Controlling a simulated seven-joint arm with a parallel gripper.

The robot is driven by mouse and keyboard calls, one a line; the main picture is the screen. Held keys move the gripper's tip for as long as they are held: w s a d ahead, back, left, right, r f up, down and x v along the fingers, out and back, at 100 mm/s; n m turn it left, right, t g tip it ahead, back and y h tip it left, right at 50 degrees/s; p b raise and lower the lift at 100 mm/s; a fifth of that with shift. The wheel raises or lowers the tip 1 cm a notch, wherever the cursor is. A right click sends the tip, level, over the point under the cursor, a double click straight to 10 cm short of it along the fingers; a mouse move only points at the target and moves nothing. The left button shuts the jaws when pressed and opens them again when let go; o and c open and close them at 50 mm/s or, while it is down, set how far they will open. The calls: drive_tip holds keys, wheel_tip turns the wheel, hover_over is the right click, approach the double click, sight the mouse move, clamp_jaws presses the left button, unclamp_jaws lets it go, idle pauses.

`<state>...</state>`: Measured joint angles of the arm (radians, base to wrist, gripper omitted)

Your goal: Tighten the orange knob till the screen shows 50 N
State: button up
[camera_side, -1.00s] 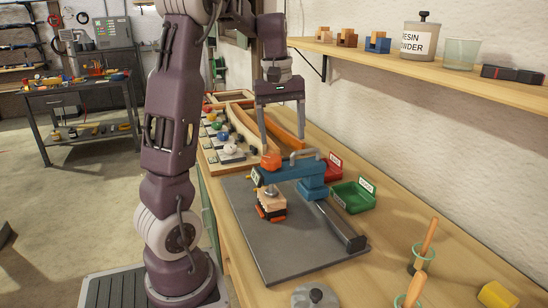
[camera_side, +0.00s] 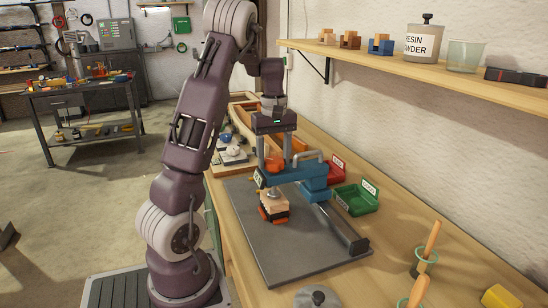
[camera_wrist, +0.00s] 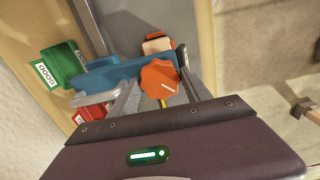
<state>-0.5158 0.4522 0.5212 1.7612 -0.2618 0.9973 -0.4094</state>
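The orange knob (camera_side: 274,163) sits on top of the blue clamp arm (camera_side: 300,173). It also shows in the wrist view (camera_wrist: 160,79), lobed, with a white line on its top. My gripper (camera_side: 275,165) points down over it, one finger on each side and close against its rim; it appears shut on the knob. Below the knob, a stack of pale wooden pieces with orange pads (camera_side: 273,206) is under the clamp. A small pale screen (camera_side: 257,178) is on the clamp's end; its figures are too small to read.
The clamp stands on a grey plate (camera_side: 285,255). A green bin (camera_side: 357,199) and a red bin (camera_side: 336,173) are beside it. Glue brushes in pots (camera_side: 424,258) stand at right. A shelf (camera_side: 400,65) runs along the wall above.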

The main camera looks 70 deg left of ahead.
sight(274, 160)
drive_tip(key=c, duration=0.9)
drive_tip(key=shift+o, duration=0.2)
drive_tip(key=m, duration=0.2)
drive_tip(key=shift+m, duration=0.4)
drive_tip(key=o, duration=1.4)
drive_tip(key=shift+r, duration=0.1)
wheel_tip(274, 160, up, 7)
